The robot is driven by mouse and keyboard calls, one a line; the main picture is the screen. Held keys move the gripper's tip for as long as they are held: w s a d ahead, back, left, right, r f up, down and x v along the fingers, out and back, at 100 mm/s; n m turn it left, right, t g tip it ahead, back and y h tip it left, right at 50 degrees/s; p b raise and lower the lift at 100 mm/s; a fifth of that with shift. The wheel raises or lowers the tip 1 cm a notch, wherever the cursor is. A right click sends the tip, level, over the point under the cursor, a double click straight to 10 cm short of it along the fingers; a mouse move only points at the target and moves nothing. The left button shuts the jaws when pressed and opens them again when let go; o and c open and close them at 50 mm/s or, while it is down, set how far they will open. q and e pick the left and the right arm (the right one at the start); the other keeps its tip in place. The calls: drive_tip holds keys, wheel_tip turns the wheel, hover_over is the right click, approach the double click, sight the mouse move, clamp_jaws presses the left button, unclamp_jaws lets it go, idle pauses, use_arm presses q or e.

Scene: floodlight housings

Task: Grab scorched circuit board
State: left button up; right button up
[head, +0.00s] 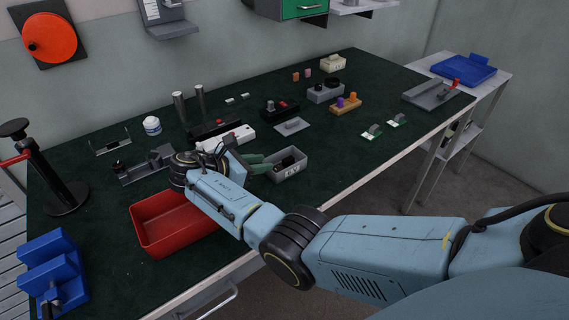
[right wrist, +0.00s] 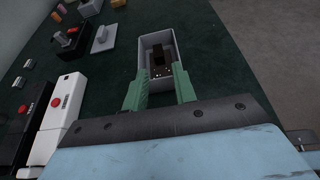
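A small grey bin (head: 291,172) with a label on its front stands on the dark green bench mat; it also shows in the right wrist view (right wrist: 145,42). A dark, blackened piece that looks like the scorched circuit board (right wrist: 161,62) lies inside it, showing in the head view as a dark shape (head: 287,162). My right gripper (right wrist: 159,90) has its green fingers spread, with nothing between them. The fingertips are at the bin's near end; whether they touch it I cannot tell. My left gripper is not in view.
A red bin (head: 150,232) stands beneath my right forearm. A white-and-black device with a red button (right wrist: 60,102) lies left of the gripper. Two small green boards with grey parts (head: 371,132) lie to the right.

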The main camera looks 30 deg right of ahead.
sight(283, 161)
drive_tip(key=x, duration=0.2)
drive_tip(key=shift+d+f, duration=0.2)
drive_tip(key=shift+d, duration=0.15)
drive_tip(key=shift+f+b+x, duration=0.25)
drive_tip(key=shift+b+x, duration=0.25)
drive_tip(key=shift+x, duration=0.75)
drive_tip(key=shift+w+x, duration=0.2)
drive_tip(key=shift+x, duration=1)
drive_tip(key=shift+d+f+b, duration=0.2)
drive_tip(key=shift+d+b, duration=0.1)
drive_tip(key=c, duration=0.3)
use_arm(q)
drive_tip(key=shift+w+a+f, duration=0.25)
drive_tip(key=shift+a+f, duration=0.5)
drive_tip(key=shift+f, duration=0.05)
use_arm(e)
clamp_jaws()
